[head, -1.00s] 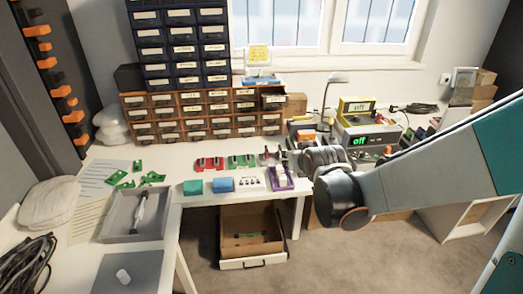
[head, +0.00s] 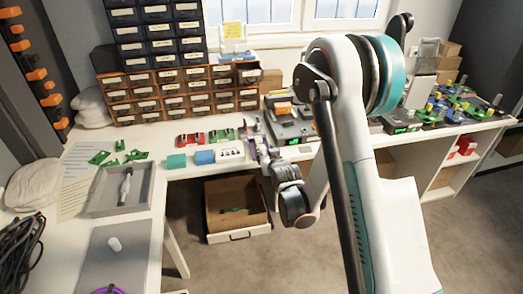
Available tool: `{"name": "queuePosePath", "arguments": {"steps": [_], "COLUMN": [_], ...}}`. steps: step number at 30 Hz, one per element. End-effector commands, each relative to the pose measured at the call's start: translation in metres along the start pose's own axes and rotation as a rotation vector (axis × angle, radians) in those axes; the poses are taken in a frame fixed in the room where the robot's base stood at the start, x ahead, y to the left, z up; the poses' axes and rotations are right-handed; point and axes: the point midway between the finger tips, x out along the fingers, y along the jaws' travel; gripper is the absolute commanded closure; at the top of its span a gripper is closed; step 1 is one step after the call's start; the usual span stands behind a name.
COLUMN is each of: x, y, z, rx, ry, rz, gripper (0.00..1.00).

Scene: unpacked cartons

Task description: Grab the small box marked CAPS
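No lettering reading CAPS can be made out at this size. A small teal box (head: 176,161), a small blue box (head: 204,157) and a white piece with dark marks (head: 230,153) stand in a row at the front edge of the back bench. A purple item (head: 263,157) is just right of them, partly covered by my arm's end. My gripper is around there, at the end of my wrist; its fingers are too small and covered to show whether they are open or shut.
A labelled drawer cabinet (head: 180,93) stands behind the boxes. Red (head: 190,140) and green (head: 222,135) pieces lie between. A grey tray (head: 105,198) is on the left bench. An open drawer (head: 237,232) sits below the bench. Electronics (head: 290,128) crowd the right.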

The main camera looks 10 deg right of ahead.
Motion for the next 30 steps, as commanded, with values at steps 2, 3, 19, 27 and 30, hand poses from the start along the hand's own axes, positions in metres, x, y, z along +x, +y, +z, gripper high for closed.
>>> {"name": "queuePosePath", "arguments": {"steps": [2, 3, 19, 27, 30], "x": [0.01, 0.016, 0.071, 0.108, 0.116], "y": [0.0, 0.0, 0.001, 0.004, 0.004], "z": [-0.003, -0.003, 0.002, 0.009, 0.008], "rx": [0.0, 0.0, 0.0, 0.0, 0.0], "ry": [0.0, 0.0, 0.0, 0.0, 0.0], "rz": [0.0, 0.0, 0.0, 0.0, 0.0], "gripper": [0.65, 0.65, 0.65, 0.65, 0.65]}}
